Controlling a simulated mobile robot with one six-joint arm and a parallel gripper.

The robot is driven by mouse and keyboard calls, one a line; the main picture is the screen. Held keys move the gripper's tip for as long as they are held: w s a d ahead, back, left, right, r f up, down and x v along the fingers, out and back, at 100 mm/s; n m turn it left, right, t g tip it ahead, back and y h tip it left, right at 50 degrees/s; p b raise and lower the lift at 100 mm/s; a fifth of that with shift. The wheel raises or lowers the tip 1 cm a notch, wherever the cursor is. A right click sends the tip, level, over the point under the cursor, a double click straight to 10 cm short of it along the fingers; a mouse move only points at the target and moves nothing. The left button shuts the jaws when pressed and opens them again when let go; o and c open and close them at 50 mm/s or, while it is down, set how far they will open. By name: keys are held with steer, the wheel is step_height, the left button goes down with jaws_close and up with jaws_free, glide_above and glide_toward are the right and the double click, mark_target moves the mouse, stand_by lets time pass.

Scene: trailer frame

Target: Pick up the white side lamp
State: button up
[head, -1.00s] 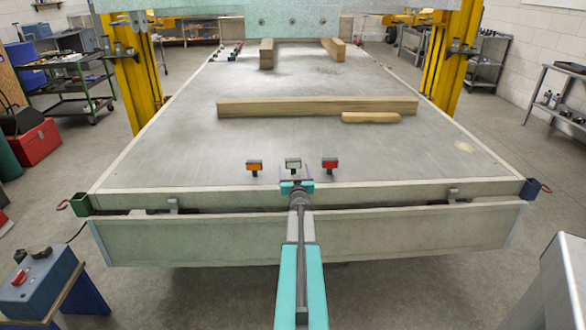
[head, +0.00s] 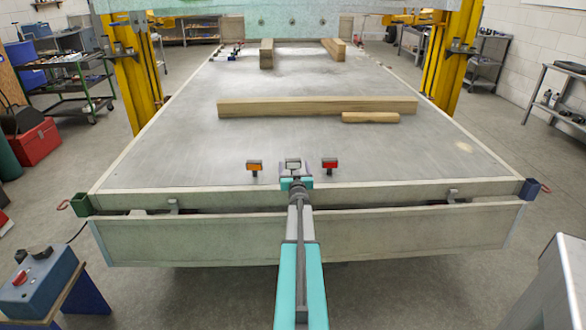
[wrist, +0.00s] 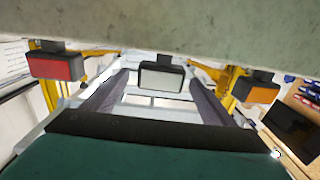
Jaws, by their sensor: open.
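The white side lamp (head: 293,163) stands on the grey trailer bed near its front edge, between an orange lamp (head: 254,166) and a red lamp (head: 330,164). My gripper (head: 296,172) is open right at the white lamp and hides its lower part in the head view. In the wrist view, which looks upside down, the white lamp (wrist: 162,76) is between the two dark fingers, with gaps at both sides. The red lamp (wrist: 57,66) and orange lamp (wrist: 255,92) lie outside the fingers.
A long wooden beam (head: 300,107) and a shorter block (head: 371,117) lie farther back on the trailer bed (head: 200,150). Yellow posts (head: 133,75) flank the bed. A blue control box (head: 38,281) stands at lower left.

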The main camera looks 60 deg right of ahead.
mark_target(294, 159)
steer(key=shift+x, duration=1.45)
steer(key=c, duration=1.3)
steer(key=shift+c, duration=0.2)
steer(key=shift+r, duration=0.1)
steer(key=shift+r, duration=0.6)
step_height(294, 159, up, 2)
steer(key=shift+r, duration=0.1)
steer(key=r+b+v, duration=0.1)
steer(key=v, duration=1.5)
steer(key=shift+r, duration=0.2)
steer(key=shift+a, duration=0.1)
